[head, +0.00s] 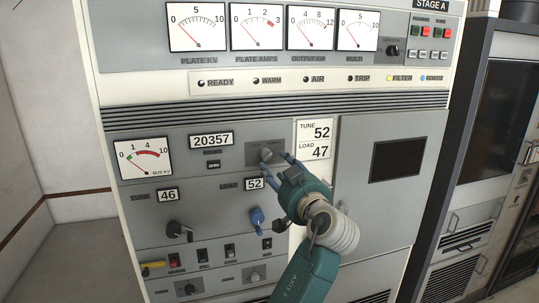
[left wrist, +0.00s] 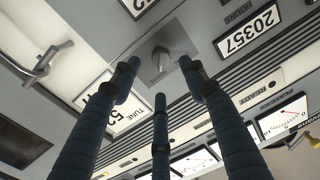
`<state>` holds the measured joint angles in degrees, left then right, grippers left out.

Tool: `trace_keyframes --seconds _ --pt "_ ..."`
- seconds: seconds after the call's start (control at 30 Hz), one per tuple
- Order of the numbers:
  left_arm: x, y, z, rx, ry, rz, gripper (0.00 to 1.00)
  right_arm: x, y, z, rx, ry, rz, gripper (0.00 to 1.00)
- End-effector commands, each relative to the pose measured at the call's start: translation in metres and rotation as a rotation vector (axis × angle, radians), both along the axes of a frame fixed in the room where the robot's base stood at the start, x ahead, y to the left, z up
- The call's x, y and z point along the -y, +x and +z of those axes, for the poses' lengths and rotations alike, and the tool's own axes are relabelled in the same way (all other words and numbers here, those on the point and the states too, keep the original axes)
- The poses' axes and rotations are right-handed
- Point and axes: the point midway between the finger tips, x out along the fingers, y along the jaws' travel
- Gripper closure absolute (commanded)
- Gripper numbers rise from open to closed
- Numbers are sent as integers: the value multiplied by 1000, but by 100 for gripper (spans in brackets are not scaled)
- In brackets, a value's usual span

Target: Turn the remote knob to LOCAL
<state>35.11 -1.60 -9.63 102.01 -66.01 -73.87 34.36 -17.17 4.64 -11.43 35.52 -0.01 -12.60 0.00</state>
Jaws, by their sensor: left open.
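A grey knob (head: 266,154) sits on a small darker plate in the middle of the transmitter front, left of the TUNE 52 / LOAD 47 card. Its lettering is too small to read, so I cannot tell its setting. It also shows in the left wrist view (left wrist: 160,60), tilted in the picture, beyond my fingertips. My left gripper (head: 274,160) is open, with its fingers spread close around the knob. In the left wrist view my left gripper (left wrist: 157,78) has a finger on either side of the knob and a third below; contact cannot be told. My right gripper is not in view.
Below are a black knob (head: 175,229), a blue knob (head: 257,218) and a row of small switches (head: 202,256). Meters (head: 275,27) and indicator lamps line the top. A cabinet door with a dark window (head: 398,160) is at right. A yellow handle (head: 153,265) sticks out lower left.

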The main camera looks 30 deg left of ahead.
Motion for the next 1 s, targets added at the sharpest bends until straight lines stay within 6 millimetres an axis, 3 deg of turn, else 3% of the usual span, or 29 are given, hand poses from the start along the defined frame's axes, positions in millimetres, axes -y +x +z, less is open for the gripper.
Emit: trace_keyframes --seconds 0.03,0.3,0.77,1.0 --pt "-10 6 5 -3 3 3 56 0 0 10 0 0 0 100" --pt "-44 33 4 -2 2 0 56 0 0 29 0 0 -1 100" --pt "-54 41 0 -2 0 -2 56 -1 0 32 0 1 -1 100" --pt "-54 41 -1 -2 -1 -2 100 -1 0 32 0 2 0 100"
